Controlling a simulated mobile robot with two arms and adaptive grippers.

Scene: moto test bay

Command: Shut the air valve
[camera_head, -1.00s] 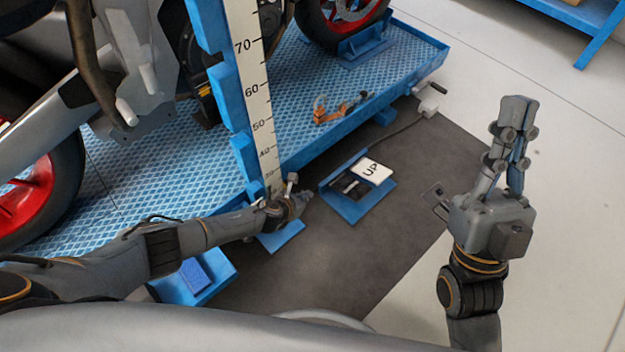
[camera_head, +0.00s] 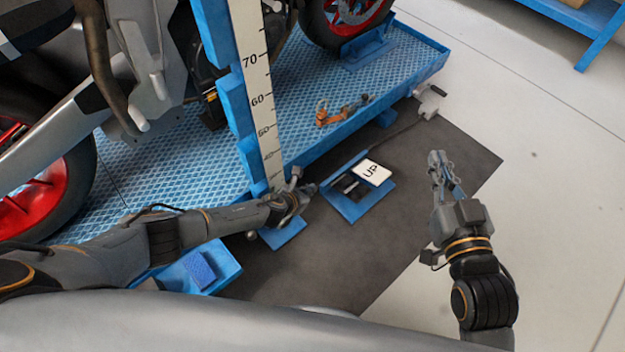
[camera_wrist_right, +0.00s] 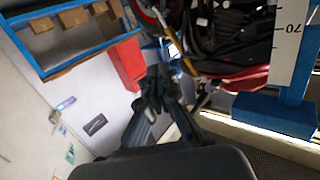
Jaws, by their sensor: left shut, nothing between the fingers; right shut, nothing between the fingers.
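A small grey-white valve-like fitting (camera_head: 428,108) with a dark lever (camera_head: 437,91) sits at the right corner of the blue lift platform; I take it for the air valve. A hose runs from it toward the pedal marked UP (camera_head: 372,172). The lever's exact setting is too small to tell. My right gripper (camera_head: 437,158) is shut and empty, over the floor nearer to me than the valve and apart from it. It also shows in the right wrist view (camera_wrist_right: 158,82). My left gripper (camera_head: 309,190) is shut and empty beside the pedal's left side; whether it touches is unclear.
The blue lift platform (camera_head: 405,70) carries a motorcycle and an orange item (camera_head: 343,112). A ruled post (camera_head: 258,95) stands near my left gripper. Pale floor (camera_head: 550,200) is free at the right. The wrist view shows a red cabinet (camera_wrist_right: 125,66) and a blue shelf (camera_wrist_right: 80,50).

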